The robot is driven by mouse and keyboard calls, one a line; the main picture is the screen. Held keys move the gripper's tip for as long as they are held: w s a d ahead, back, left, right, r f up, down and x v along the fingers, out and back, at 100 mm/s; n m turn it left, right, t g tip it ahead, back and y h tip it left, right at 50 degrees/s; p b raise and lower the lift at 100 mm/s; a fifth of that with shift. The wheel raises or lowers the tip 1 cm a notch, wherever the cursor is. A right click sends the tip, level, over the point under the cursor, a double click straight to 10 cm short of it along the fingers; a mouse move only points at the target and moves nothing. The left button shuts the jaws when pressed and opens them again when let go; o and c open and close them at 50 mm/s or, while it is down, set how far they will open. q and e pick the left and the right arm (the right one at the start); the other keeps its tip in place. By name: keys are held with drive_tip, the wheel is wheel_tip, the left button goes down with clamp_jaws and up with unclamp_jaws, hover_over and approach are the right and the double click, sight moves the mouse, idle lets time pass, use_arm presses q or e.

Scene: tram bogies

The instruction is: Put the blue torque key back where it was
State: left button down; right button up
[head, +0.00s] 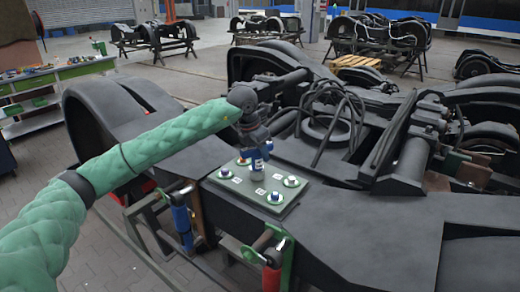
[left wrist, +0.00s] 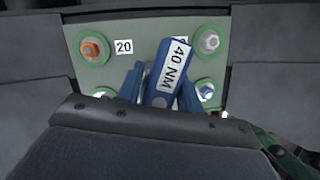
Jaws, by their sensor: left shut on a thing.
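My left gripper (head: 255,150) points down over the green bolt plate (head: 250,186) on the bogie frame. It is shut on a blue torque key (left wrist: 165,85) with a white "40 NM" label. In the left wrist view the key sits between the blue fingers (left wrist: 157,88), in front of the plate (left wrist: 150,25). I cannot tell whether the key touches a bolt. An orange bolt (left wrist: 91,48) is at upper left, a silver one (left wrist: 208,42) at upper right; lower ones are partly hidden. My right gripper is not in view.
Below the plate, on the frame's side, hang a blue cylinder (head: 182,222) and a red cylinder (head: 271,276) at brackets. Hoses and black bogie parts (head: 335,115) rise behind the plate. A green workbench (head: 55,78) stands far left. Other bogies stand on stands behind.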

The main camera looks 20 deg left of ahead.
use_arm(q)
drive_tip(key=shift+f, duration=0.3)
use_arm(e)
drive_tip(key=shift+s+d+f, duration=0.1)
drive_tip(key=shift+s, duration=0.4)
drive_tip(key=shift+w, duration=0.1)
use_arm(q)
drive_tip(key=shift+f, duration=0.1)
drive_tip(key=c, duration=0.9)
unclamp_jaws()
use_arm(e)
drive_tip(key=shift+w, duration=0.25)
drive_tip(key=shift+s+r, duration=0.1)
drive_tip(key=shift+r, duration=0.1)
